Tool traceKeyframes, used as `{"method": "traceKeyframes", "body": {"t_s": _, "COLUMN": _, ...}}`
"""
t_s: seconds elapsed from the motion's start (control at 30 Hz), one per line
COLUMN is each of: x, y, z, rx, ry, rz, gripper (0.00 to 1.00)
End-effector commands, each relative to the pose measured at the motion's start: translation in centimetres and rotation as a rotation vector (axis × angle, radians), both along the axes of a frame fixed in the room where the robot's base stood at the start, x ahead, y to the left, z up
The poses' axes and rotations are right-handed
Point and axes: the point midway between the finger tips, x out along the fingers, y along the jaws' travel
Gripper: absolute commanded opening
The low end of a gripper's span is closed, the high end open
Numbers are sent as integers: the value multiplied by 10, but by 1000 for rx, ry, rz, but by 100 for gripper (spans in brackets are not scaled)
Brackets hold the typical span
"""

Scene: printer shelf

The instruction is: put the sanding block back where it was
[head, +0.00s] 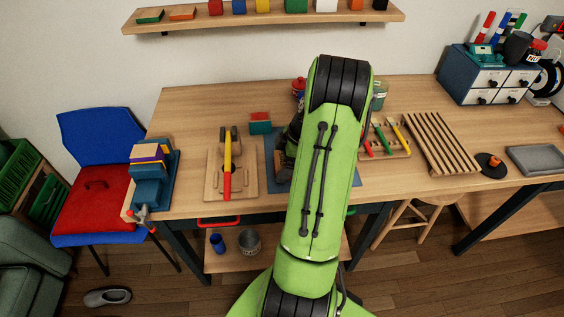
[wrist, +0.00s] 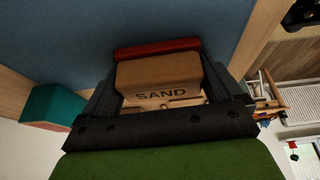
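The sanding block (wrist: 160,78), tan with the word SAND on it, shows in the wrist view between the two dark fingers of my gripper (wrist: 162,72). The fingers lie against both its sides. A red strip (wrist: 157,48) runs along its far edge. The blue mat (wrist: 190,18) fills the background beyond it; I cannot tell whether the block touches it. In the head view my green arm hides the block and most of the gripper, and only part of the blue mat (head: 271,180) shows left of the arm.
A teal and red block (head: 260,124) stands on the workbench left of my arm. A wooden board with a yellow and red-handled hammer (head: 227,165) lies further left. Right of my arm are a tool holder (head: 393,142), a slatted rack (head: 440,143) and a grey tray (head: 537,158).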

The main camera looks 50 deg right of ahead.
Motion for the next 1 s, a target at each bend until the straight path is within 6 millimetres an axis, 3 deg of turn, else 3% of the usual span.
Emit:
{"method": "traceKeyframes", "body": {"t_s": 0.03, "x": -6, "y": 4, "z": -14, "rx": 20, "ry": 22, "rz": -3, "gripper": 100}}
{"method": "traceKeyframes", "body": {"t_s": 0.17, "x": -6, "y": 4, "z": -4, "rx": 21, "ry": 21, "rz": -3, "gripper": 100}}
{"method": "traceKeyframes", "body": {"t_s": 0.27, "x": -10, "y": 0, "z": 15, "rx": 17, "ry": 20, "rz": -6, "gripper": 100}}
{"method": "traceKeyframes", "body": {"t_s": 0.5, "x": -29, "y": -18, "z": 80, "rx": 15, "ry": 16, "rz": -5, "gripper": 100}}
{"method": "traceKeyframes", "body": {"t_s": 0.63, "x": -36, "y": -24, "z": 104, "rx": 16, "ry": 15, "rz": -5, "gripper": 100}}
{"method": "traceKeyframes", "body": {"t_s": 0.9, "x": -39, "y": -26, "z": 115, "rx": 17, "ry": 15, "rz": -3, "gripper": 100}}
{"method": "traceKeyframes", "body": {"t_s": 1.0, "x": -30, "y": -16, "z": 124, "rx": 8, "ry": 28, "rz": -10, "gripper": 100}}
